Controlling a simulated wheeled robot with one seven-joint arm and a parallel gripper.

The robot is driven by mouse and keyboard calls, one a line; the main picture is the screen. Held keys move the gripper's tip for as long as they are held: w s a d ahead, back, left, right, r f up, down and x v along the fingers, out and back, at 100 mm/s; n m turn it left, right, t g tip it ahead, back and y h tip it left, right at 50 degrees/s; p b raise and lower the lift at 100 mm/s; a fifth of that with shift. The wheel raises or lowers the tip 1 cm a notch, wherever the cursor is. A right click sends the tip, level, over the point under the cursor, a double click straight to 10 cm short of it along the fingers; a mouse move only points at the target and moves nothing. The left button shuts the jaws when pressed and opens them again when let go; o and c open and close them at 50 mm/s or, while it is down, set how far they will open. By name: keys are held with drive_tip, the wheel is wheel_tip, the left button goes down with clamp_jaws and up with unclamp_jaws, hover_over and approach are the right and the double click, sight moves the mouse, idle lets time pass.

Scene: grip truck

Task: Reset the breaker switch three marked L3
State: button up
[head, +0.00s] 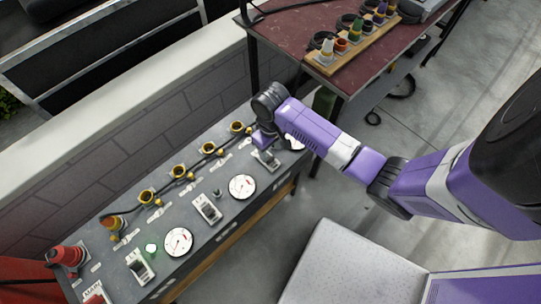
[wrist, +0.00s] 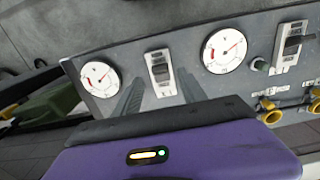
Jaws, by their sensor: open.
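A grey control panel (head: 218,170) carries three breaker switches in a row. The one farthest from the red MAIN end (head: 267,159) is under my gripper (head: 263,147) in the head view. In the wrist view this white-plated switch (wrist: 160,72) with a dark lever lies between two round dials. My gripper (wrist: 160,92) is open, its two grey fingers pointing at the panel on either side of the switch. I cannot tell whether they touch it. The middle switch (head: 207,208) and the switch nearest MAIN (head: 140,267) stand clear. The L markings are too small to read.
Round dials (head: 242,187) sit between the switches. Yellow sockets (head: 178,171) and a black cable run along the back edge, before a low brick wall (head: 130,130). A red connector (head: 68,256) stands at the left end. A dark red table (head: 300,30) holds a board of plugs.

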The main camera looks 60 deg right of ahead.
sight(271, 158)
drive_tip(key=shift+f, duration=2.7)
clamp_jaws()
